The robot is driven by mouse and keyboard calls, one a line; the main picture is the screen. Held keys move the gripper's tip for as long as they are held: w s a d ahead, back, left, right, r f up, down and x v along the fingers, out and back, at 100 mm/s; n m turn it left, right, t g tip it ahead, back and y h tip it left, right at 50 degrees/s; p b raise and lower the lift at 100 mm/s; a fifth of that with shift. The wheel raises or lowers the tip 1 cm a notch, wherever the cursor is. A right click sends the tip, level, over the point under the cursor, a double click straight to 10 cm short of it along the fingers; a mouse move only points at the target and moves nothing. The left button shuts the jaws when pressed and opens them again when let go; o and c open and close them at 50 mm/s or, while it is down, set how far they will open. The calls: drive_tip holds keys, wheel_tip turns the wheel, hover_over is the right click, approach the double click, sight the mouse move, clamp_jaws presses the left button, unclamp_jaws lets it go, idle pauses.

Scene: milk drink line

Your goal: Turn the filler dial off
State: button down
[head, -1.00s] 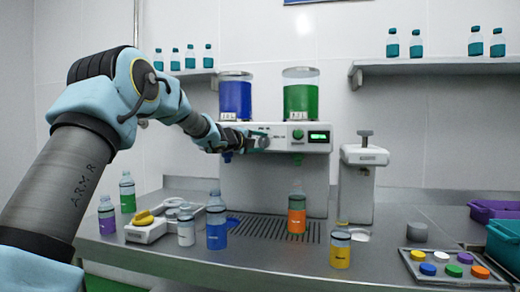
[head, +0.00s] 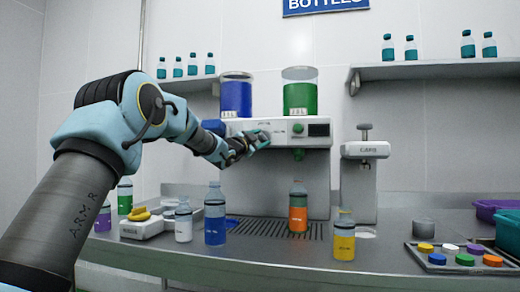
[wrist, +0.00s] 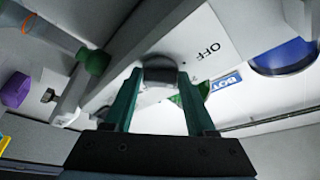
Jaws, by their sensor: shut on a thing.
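The white filler machine (head: 310,180) stands at the back of the counter, with a blue tank (head: 236,97) and a green tank (head: 300,97) on top. My gripper (head: 262,140) is at the left part of its front panel. In the wrist view, the gripper's two green fingers (wrist: 158,92) are shut on the grey filler dial (wrist: 158,72), one on each side. The word OFF (wrist: 207,48) is printed on the panel beside the dial. The display (head: 319,130) on the panel is dark. The dial's pointer direction cannot be made out.
Orange (head: 298,207), blue (head: 215,214) and yellow (head: 343,236) bottles stand on the counter before the machine. A capping press (head: 365,180) stands to its right. A tray of coloured caps (head: 455,258) lies at the front right.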

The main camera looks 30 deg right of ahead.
drive_tip(key=n+t+b, duration=0.1)
drive_tip(key=n, duration=0.1)
drive_tip(key=n+t+b, duration=0.1)
drive_tip(key=n+b, duration=0.1)
drive_tip(key=shift+s+d+r+n+b, duration=0.1)
drive_tip(key=shift+s+n+b, duration=0.05)
drive_tip(key=shift+n+b, duration=0.15)
drive_tip(key=shift+r+n+t, duration=0.15)
drive_tip(key=shift+n+t, duration=0.15)
drive_tip(key=shift+n, duration=0.1)
drive_tip(key=c, duration=0.7)
unclamp_jaws()
drive_tip(key=o, duration=0.4)
drive_tip(key=shift+f, duration=0.25)
